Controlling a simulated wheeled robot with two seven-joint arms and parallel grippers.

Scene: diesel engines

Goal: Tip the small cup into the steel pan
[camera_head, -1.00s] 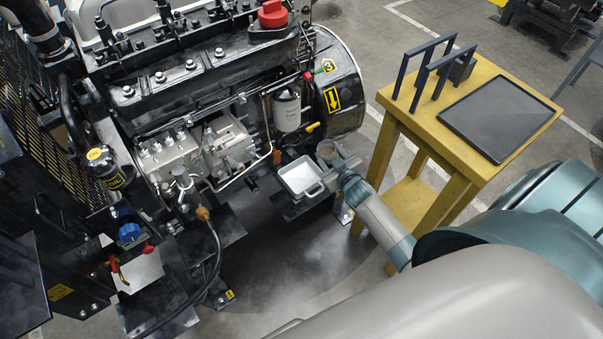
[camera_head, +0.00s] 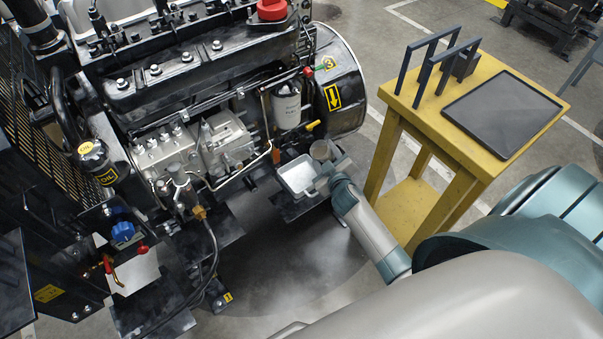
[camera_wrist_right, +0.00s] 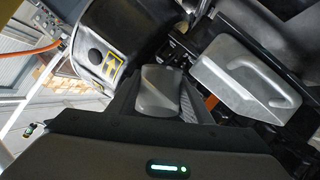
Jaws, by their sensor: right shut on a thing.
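The small cup (camera_head: 320,150) is grey and sits in my right gripper (camera_head: 324,164), just behind and right of the steel pan in the head view. Its round top faces the head camera, and I cannot tell its contents. The steel pan (camera_head: 298,176) is a pale rectangular tray on a dark ledge beside the engine. In the right wrist view the cup (camera_wrist_right: 157,92) is between the fingers, with the pan (camera_wrist_right: 245,82) to its right and apart from it in the picture. My left gripper is not in view.
The engine (camera_head: 170,75) fills the left and back. A black cylindrical housing (camera_head: 340,85) with a yellow arrow label stands just behind the cup. A yellow table (camera_head: 425,120) with a dark tray (camera_head: 502,115) and rack stands at right. Open floor (camera_head: 290,270) lies in front of the pan.

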